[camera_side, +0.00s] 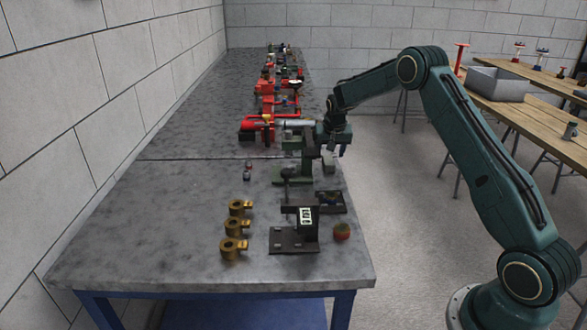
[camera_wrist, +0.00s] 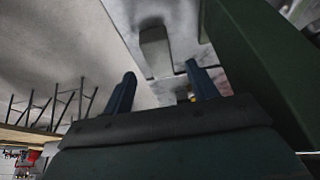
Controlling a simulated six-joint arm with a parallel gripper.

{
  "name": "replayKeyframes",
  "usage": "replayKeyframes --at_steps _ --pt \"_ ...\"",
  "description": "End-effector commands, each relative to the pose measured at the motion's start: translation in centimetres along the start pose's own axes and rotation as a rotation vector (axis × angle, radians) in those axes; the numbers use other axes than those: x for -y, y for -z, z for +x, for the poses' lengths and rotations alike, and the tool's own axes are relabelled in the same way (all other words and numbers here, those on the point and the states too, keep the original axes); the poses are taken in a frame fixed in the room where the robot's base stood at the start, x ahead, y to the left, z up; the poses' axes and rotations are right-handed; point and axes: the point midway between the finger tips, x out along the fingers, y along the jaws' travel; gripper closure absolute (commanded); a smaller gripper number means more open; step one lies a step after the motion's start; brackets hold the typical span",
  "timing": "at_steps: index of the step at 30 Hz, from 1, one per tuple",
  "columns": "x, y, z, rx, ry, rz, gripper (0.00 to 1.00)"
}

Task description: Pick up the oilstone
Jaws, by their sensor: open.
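A small grey rectangular block, which looks like the oilstone (camera_side: 329,162), stands near the right edge of the grey bench. It also shows in the wrist view (camera_wrist: 155,50), just beyond and roughly between my fingertips. My gripper (camera_side: 341,151) is open and empty, above and slightly right of the block. In the wrist view the two blue fingers (camera_wrist: 160,72) are spread apart, with a gap between them and the block. I cannot tell whether a finger touches it.
A green stand (camera_side: 294,172) is close on the left of the block; a green surface (camera_wrist: 262,60) fills the wrist view's right side. Red pump parts (camera_side: 268,120) lie behind. The front left bench is clear.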

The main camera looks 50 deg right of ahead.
Motion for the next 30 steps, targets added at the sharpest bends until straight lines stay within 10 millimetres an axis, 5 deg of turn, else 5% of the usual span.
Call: replayKeyframes --at_steps 10,28,30 --pt "-0.1 -0.3 3.7 0.002 0.000 0.001 0.42" --pt "0.0 -0.2 4.1 0.001 0.000 0.001 0.42" --pt "0.0 -0.2 4.1 0.001 0.000 0.001 0.56"
